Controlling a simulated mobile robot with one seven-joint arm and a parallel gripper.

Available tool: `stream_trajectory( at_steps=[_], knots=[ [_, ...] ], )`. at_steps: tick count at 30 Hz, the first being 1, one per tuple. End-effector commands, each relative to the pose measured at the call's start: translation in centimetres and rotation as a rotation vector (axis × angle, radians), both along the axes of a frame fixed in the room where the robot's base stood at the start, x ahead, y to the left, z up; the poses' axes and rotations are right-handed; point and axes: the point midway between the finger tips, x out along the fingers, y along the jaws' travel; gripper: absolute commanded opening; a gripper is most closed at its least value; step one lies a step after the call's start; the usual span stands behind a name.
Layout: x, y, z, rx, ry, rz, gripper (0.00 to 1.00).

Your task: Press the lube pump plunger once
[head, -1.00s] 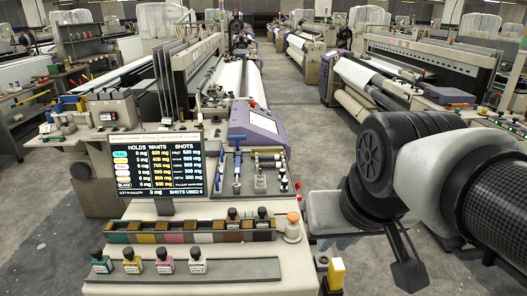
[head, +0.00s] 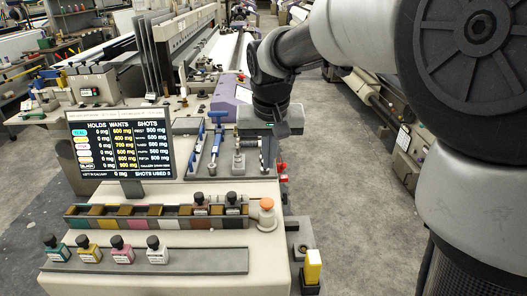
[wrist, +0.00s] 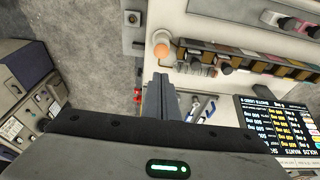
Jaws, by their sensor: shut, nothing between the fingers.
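A round orange knob (head: 267,203) tops a short pale cylinder (head: 267,219) at the right end of the ink tray; it looks like the pump plunger, but no label is readable. It stands upright, and shows in the wrist view (wrist: 162,38) above the fingertips. My gripper (head: 283,129) is over the right side of the bench, behind the knob and apart from it. In the wrist view my shut, empty fingers (wrist: 160,80) point towards the knob. The fingertips are small and dark in the head view.
A display screen (head: 119,143) stands left of the tools. A compartment tray (head: 150,224) holds two bottles; several more bottles stand on the front rail (head: 200,262). A yellow block (head: 313,266) stands at the front right corner. The floor aisle (head: 370,220) on the right is clear.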

Motion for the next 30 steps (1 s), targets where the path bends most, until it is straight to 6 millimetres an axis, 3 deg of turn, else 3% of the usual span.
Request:
stream_trajectory(
  at_steps=[11,25,30],
  knots=[
    [0.2,0.0,-0.9,-0.001,0.002,0.001,0.00],
    [2.7,-0.1,-9.8,-0.001,0.003,0.000,0.00],
    [2.8,-0.1,-12.2,-0.001,0.002,0.001,0.00]
  ],
)
